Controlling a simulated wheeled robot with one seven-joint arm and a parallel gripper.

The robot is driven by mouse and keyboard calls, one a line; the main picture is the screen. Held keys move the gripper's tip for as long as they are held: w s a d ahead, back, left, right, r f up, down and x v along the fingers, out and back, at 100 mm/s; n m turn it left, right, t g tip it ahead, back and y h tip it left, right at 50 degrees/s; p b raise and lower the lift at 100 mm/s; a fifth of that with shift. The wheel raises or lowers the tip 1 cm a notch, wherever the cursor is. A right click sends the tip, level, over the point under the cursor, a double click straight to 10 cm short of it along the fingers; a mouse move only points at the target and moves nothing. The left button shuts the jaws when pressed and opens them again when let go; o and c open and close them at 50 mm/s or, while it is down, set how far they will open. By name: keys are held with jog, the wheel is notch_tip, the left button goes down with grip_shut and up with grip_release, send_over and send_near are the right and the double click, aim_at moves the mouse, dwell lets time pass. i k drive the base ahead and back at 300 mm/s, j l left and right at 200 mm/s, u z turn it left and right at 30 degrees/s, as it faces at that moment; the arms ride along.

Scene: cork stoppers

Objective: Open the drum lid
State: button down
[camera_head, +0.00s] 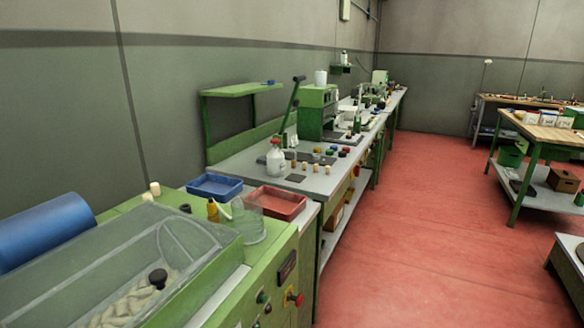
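A green machine (262,262) stands at the lower left. A clear lid (95,255) lies over its top and appears shut. A black knob (157,278) stands up near the lid's front edge. Pale, blurred shapes show through the clear lid, and I cannot tell exactly what they are. The near left part of the lid is cut off by the picture's edge. My gripper is not in view.
A blue cylinder (45,230) lies behind the lid. A blue tray (214,186), a red tray (277,203) and a clear beaker (240,222) stand beyond it. A red knob (295,298) sticks out from the machine's front. The red floor (425,235) to the right is clear.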

aim_at(158, 277)
jog(key=k+l+u, duration=0.1)
jog(key=u, duration=0.7)
